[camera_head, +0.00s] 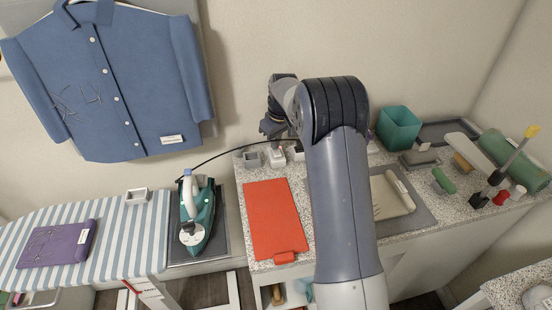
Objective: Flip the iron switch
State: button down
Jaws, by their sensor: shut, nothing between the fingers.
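A teal and white iron (201,215) stands on a dark rest plate (217,247) at the right end of the striped ironing board. Its black cord rises from the handle and runs right toward the back of the counter, behind my arm. A small white block (278,155), perhaps a switch or plug, sits at the back of the counter near the cord. My gripper (269,129) is shut and empty, just above and left of this block. A gap to the block shows, but the depth is hard to judge. I cannot see a switch clearly.
A grey holder (252,159) stands left of the white block. A teal bin (399,127), a beige cloth (391,194) and several brushes fill the counter's right. A blue shirt (115,75) hangs on the left wall.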

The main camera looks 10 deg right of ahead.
jog(key=shift+r, duration=0.1)
notch_tip(320, 180, up, 7)
jog(key=p, duration=0.5)
jog(key=shift+f, duration=0.2)
notch_tip(320, 180, down, 7)
jog(key=b, duration=0.5)
jog(key=shift+r, duration=0.15)
dwell(0.5)
